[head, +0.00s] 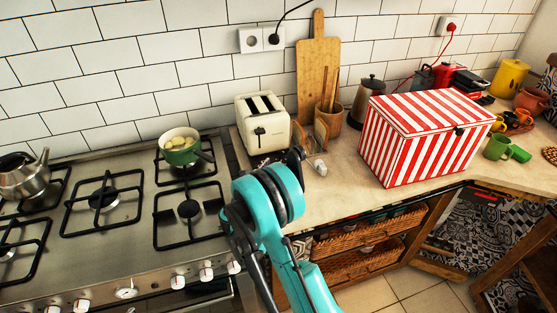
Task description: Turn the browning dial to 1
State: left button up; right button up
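A cream two-slot toaster (276,132) stands on the counter just right of the stove, its two dark slots on top. A dark lever shows on its front end. The browning dial is too small to make out. My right arm reaches up from the bottom of the picture, its teal links bending beside the toaster. My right gripper (297,157) is a small dark shape right of and in front of the toaster, apparently apart from it. My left gripper is not in view.
A gas stove with a green pot (181,149) and a kettle (24,177) is on the left. A cutting board (315,75) and utensil holder (331,117) stand right of the toaster. A red-striped box (413,142) stands farther right. Bare counter (335,190) lies before it.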

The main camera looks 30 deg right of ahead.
aim_at(281, 154)
jog(key=b+x, duration=0.1)
jog(key=x, duration=0.5)
jog(key=shift+w+d, duration=0.1)
grip_shut()
